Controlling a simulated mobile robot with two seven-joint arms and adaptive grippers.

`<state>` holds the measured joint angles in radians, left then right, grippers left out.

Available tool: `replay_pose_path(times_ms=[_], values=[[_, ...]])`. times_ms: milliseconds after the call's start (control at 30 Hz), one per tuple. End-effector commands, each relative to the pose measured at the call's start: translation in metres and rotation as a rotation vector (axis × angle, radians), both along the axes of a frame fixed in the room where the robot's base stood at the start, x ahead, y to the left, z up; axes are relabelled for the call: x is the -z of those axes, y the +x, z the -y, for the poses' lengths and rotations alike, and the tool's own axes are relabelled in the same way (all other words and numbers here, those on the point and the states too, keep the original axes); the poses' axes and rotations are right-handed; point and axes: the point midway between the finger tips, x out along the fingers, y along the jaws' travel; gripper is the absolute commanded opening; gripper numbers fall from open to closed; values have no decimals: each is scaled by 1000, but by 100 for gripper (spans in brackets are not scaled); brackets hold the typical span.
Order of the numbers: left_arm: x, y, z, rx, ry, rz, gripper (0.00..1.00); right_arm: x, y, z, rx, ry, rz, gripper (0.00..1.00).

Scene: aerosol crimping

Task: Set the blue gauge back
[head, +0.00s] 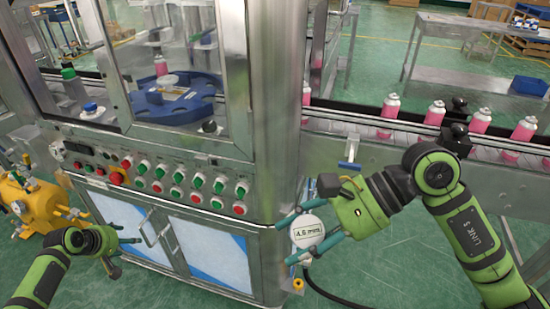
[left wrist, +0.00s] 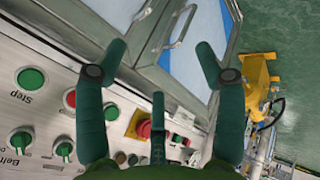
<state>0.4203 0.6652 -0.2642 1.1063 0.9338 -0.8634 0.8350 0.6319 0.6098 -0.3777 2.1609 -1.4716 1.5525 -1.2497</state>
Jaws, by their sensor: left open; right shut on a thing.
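A round gauge (head: 308,232) with a pale face reads "4.6 mm"; I cannot make out blue on its face. My right gripper (head: 290,241) is shut on it, with teal fingers above and below the dial, in front of the machine's right front corner. A small yellow part (head: 298,284) shows just below the gauge. A blue T-shaped piece (head: 349,164) is on the conveyor's side, above the right gripper. My left gripper (head: 128,256) is open and empty, near the cabinet doors; in the left wrist view its spread fingers (left wrist: 162,55) have nothing between them.
The machine's control panel (head: 165,180) carries red and green knobs above cabinet doors (head: 190,245). Pink cans (head: 435,113) stand on the conveyor (head: 375,133) at the right. A yellow pump unit (head: 35,207) is at far left. A black cable (head: 335,297) runs below the right gripper.

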Motion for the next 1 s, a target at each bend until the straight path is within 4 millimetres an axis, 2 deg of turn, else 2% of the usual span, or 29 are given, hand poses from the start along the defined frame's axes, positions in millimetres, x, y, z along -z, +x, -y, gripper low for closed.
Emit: replay_pose_path(times_ms=[33, 133, 233, 300, 367, 467, 633, 767, 900, 1000], values=[[-32, 14, -1, -17, -41, 26, 70, 0, 0, 0, 0, 1, 1, 9], [-88, 33, 8, -44, -147, 55, 70, 0, 0, 0, 0, 1, 1, 9], [-144, 46, 28, -47, -261, 65, 70, 0, 0, 0, 0, 1, 1, 9], [-179, 51, 50, -32, -343, 56, 70, 0, 0, 0, 0, 1, 1, 9], [-206, 53, 74, -7, -409, 36, 70, 0, 0, 0, 0, 1, 1, 9], [-244, 50, 121, 52, -503, -18, 70, 0, 0, 0, 0, 1, 1, 9], [-295, 30, 209, 190, -602, -145, 70, 0, 0, 0, 0, 1, 1, 9], [-328, 4, 275, 313, -617, -258, 70, 0, 0, 0, 0, 1, 1, 9], [-362, -37, 340, 453, -572, -384, 70, -1, 0, 0, 0, 1, 1, 9], [-383, -73, 377, 547, -498, -469, 70, -1, 0, 0, 0, 1, 1, 9]])
